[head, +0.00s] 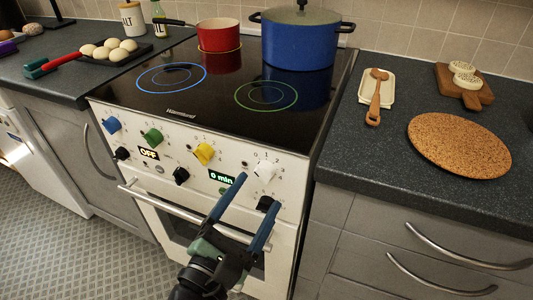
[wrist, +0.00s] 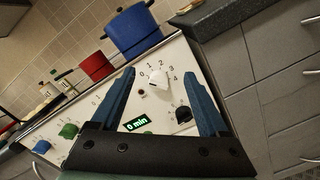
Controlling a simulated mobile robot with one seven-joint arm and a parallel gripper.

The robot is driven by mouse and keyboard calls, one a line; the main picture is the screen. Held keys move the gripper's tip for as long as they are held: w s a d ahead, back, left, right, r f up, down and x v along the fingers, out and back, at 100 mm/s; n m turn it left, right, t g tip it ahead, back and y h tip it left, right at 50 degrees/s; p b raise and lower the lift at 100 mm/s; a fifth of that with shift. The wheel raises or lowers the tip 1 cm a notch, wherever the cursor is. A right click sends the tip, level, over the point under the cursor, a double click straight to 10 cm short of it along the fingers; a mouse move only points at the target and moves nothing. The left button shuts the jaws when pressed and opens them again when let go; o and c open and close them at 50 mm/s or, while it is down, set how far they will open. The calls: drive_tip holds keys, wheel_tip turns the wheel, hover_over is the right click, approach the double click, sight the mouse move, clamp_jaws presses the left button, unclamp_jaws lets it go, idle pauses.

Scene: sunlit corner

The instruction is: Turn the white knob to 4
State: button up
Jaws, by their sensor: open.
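The white knob (head: 264,170) is on the right of the stove's front panel, with printed numbers around it. In the wrist view the white knob (wrist: 157,77) shows with marks 0 to 4 over its top, and 4 at its right. I cannot tell for sure which mark it points to. My gripper (head: 259,191) is open and empty, its blue fingers reaching up toward the panel just in front of and below the knob. In the wrist view the knob appears between the open fingers of my gripper (wrist: 159,73), apart from both.
Yellow (head: 204,153), green (head: 152,137) and blue (head: 111,125) knobs sit left along the panel. A black knob (head: 268,204) is below the white one. The timer display (head: 221,177) reads 0 min. The oven handle (head: 180,212) runs below. A blue pot (head: 300,40) stands on the cooktop.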

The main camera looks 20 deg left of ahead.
sight(260, 178)
drive_tip(key=s+a+f+n+p, duration=0.25)
drive_tip(key=s+f+n, duration=0.2)
drive_tip(key=n, duration=0.35)
drive_tip(key=shift+y, duration=0.3)
drive_tip(key=w, duration=0.4)
drive_tip(key=w+b, duration=0.1)
drive_tip(key=w, duration=0.3)
drive_tip(key=w+b, duration=0.1)
drive_tip(key=w, duration=0.3)
drive_tip(key=shift+w+d+r, duration=0.15)
drive_tip(key=shift+w+r, duration=0.1)
drive_tip(key=shift+r, duration=0.15)
clamp_jaws()
